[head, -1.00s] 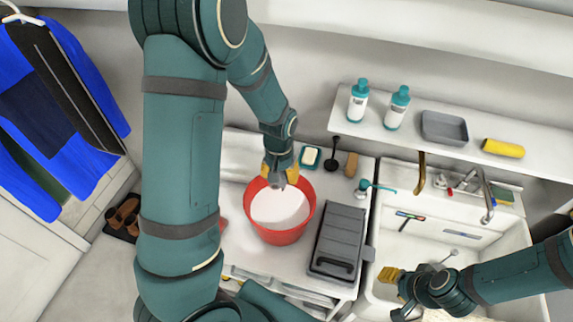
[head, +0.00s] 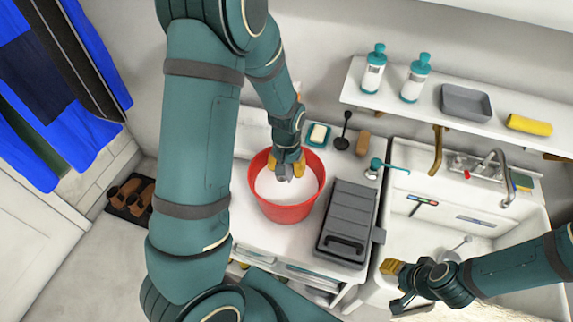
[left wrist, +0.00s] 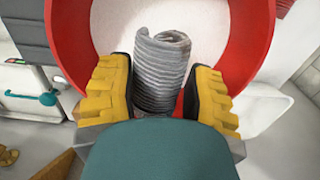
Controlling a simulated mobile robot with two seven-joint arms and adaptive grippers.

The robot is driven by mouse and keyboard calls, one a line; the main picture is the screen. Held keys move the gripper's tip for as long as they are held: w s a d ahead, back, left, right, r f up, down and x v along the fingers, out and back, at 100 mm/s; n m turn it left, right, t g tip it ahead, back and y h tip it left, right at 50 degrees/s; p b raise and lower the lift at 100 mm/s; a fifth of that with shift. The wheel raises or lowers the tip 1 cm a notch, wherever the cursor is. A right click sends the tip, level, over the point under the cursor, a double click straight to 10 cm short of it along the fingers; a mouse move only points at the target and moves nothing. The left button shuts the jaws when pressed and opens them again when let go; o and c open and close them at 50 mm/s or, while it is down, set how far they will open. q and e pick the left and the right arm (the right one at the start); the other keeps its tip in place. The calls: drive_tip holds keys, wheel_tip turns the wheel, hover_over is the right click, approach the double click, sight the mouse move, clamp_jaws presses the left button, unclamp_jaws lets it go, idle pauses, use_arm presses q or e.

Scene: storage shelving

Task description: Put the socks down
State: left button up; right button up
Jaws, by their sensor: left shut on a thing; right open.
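The socks (left wrist: 160,72) are a grey ribbed roll. In the left wrist view they sit upright between the two yellow-padded fingers of my left gripper (left wrist: 163,88), which is shut on them. In the head view my left gripper (head: 286,168) is over the upper part of the red bucket (head: 283,213), and the socks show as a small grey bit (head: 283,174) below the fingers. The bucket's pale inside lies behind the socks. Whether they touch it I cannot tell. My right gripper (head: 391,282) is open at the left side of the sink.
A grey toolbox (head: 347,222) stands right of the bucket. A soap dish (head: 318,134), a black ladle (head: 343,130) and a brown brush (head: 363,143) lie behind. The sink (head: 440,235) is at the right. A shelf (head: 430,111) holds two bottles, a grey tray and a yellow cloth.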

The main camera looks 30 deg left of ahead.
use_arm(q)
drive_tip(key=shift+f+b, duration=0.6)
drive_tip(key=shift+f, duration=0.5)
use_arm(e)
drive_tip(key=shift+s+f, duration=0.1)
drive_tip(key=shift+f, duration=0.9)
use_arm(q)
drive_tip(key=o, duration=1.1)
drive_tip(key=shift+r, duration=0.1)
use_arm(e)
drive_tip(key=shift+r, duration=0.15)
use_arm(q)
wheel_tip(320, 180, up, 7)
drive_tip(key=p, duration=0.6)
use_arm(e)
wheel_tip(320, 180, up, 6)
drive_tip(key=shift+f, duration=0.2)
